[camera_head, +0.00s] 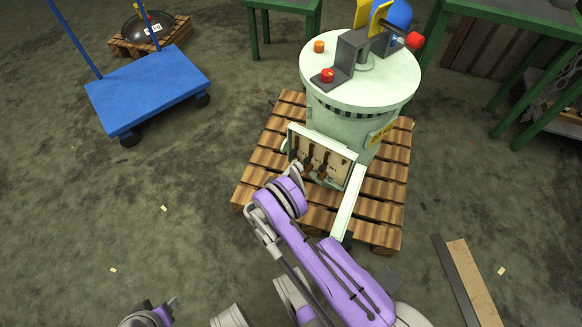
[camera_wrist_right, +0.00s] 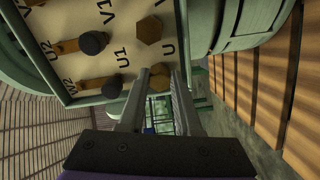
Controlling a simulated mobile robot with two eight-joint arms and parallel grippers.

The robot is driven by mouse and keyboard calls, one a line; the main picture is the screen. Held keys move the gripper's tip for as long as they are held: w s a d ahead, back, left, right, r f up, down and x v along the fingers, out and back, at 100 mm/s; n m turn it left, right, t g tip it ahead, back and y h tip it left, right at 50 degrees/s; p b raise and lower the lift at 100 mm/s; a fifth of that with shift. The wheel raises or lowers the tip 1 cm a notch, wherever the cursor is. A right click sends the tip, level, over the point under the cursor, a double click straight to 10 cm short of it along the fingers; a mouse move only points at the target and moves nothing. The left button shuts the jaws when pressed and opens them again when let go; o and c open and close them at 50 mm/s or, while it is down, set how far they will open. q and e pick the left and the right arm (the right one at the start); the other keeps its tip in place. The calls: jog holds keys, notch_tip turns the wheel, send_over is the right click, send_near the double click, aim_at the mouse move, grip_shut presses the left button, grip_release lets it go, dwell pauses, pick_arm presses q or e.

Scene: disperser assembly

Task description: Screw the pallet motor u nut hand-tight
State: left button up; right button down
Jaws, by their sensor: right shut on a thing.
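The pallet motor (camera_head: 345,120) is a pale green upright housing on a wooden pallet. Its open terminal box (camera_head: 322,157) faces me and holds several terminals. My right gripper (camera_head: 299,170) reaches the box's left part from below. In the right wrist view, the right gripper (camera_wrist_right: 170,78) has its fingertips at the terminal beside the letter U. They are closed on the U nut (camera_wrist_right: 159,69), which they mostly hide. A bare brass hex nut (camera_wrist_right: 148,29) sits beside it. Part of my left arm's end shows at the bottom edge; its fingers are unclear.
The wooden pallet (camera_head: 262,160) surrounds the motor's base. A pale open cover (camera_head: 348,203) hangs right of my right arm. A blue cart (camera_head: 148,88) stands at the left, and green tables (camera_head: 284,5) stand behind. The left floor is mostly clear.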

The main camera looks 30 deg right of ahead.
jog(key=c, duration=0.6)
grip_release()
jog(key=shift+a, duration=0.1)
jog(key=p+v, duration=0.2)
jog(key=v, duration=0.8)
jog(key=shift+s+a, duration=0.2)
jog(key=shift+a, duration=0.1)
